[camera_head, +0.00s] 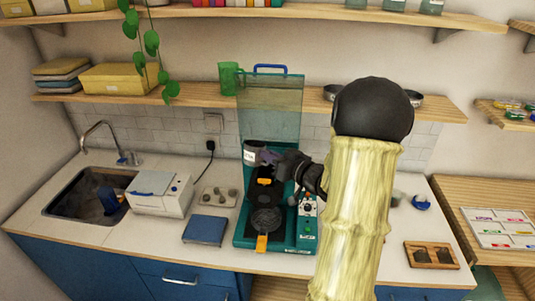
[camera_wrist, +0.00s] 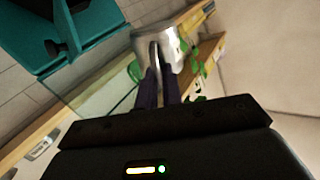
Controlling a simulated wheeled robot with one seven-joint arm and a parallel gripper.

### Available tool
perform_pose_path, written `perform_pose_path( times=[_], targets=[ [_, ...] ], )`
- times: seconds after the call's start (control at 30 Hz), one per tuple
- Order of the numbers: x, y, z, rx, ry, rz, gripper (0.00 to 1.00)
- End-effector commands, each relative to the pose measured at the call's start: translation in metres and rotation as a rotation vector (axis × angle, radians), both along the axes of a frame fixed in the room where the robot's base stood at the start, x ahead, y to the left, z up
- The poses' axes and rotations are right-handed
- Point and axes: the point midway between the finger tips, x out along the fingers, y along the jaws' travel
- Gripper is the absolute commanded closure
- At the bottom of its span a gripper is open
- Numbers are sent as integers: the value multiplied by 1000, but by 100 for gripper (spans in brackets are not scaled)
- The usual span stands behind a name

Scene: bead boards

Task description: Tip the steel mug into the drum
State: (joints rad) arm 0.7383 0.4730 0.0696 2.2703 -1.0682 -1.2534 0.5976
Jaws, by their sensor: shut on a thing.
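The steel mug (camera_head: 252,154) is grey with a pale label and is raised above the middle of a teal machine (camera_head: 244,232). My gripper (camera_head: 268,157) is shut on it from the right. In the wrist view the shiny mug (camera_wrist: 168,40) is between the tips of my dark purple fingers (camera_wrist: 160,68). I cannot see inside the mug. Below it, the machine holds a dark part with an orange tab (camera_head: 264,181), possibly the drum, and a round dark mesh tray (camera_head: 266,221) lower in front. I cannot tell whether mug and machine touch.
A clear raised panel (camera_head: 270,93) stands behind the mug. A blue scale-like slab (camera_head: 205,230), a tray of small cups (camera_head: 219,197) and a white box (camera_head: 160,197) are to the left. A shelf (camera_head: 190,98) runs above.

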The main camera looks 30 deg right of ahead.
Motion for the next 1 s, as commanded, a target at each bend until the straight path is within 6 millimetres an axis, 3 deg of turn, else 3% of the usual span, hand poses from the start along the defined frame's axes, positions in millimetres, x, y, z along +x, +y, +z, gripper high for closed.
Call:
perform_pose_path(
  times=[1.0],
  targets=[
    [1,0,-22,185,122,1,100]
  ],
)
